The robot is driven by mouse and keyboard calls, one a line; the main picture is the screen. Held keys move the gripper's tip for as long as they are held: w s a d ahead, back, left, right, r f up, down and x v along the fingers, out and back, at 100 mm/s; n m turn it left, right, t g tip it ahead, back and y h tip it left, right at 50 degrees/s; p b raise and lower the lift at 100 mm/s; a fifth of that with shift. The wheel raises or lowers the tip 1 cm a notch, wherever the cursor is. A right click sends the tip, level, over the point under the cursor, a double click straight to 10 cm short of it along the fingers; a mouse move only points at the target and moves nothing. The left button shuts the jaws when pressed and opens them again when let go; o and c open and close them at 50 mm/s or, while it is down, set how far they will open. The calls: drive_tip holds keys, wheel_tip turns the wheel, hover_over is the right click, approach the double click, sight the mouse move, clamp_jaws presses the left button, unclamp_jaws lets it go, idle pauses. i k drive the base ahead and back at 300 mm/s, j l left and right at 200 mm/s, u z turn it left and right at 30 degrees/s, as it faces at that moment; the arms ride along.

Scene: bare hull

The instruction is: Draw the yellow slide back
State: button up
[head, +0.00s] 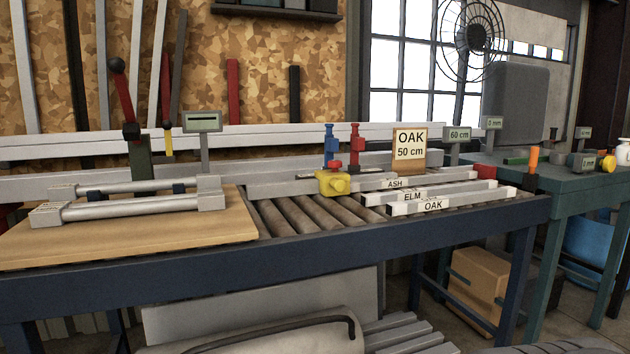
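The yellow slide (333,184) sits on the long grey rail above the rollers, near the middle of the head view. It is a small yellow block with a red knob (332,166) on top and a rounded yellow front. A blue stop (328,147) and a red stop (356,148) stand upright just behind it. The label ASH shows on the grey bar to its right. My gripper is not in view, and nothing is seen touching the slide.
Bars marked ELM (412,194) and OAK (432,206) lie on the rollers (300,213) to the right. A card reading OAK 50 cm (410,151) stands behind them. A wooden board (130,240) with two metal rods lies left. The dark blue bench edge (250,265) runs in front.

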sight(331, 184)
drive_tip(key=i+u, duration=0.1)
drive_tip(key=i, duration=0.8)
drive_tip(key=j, duration=0.05)
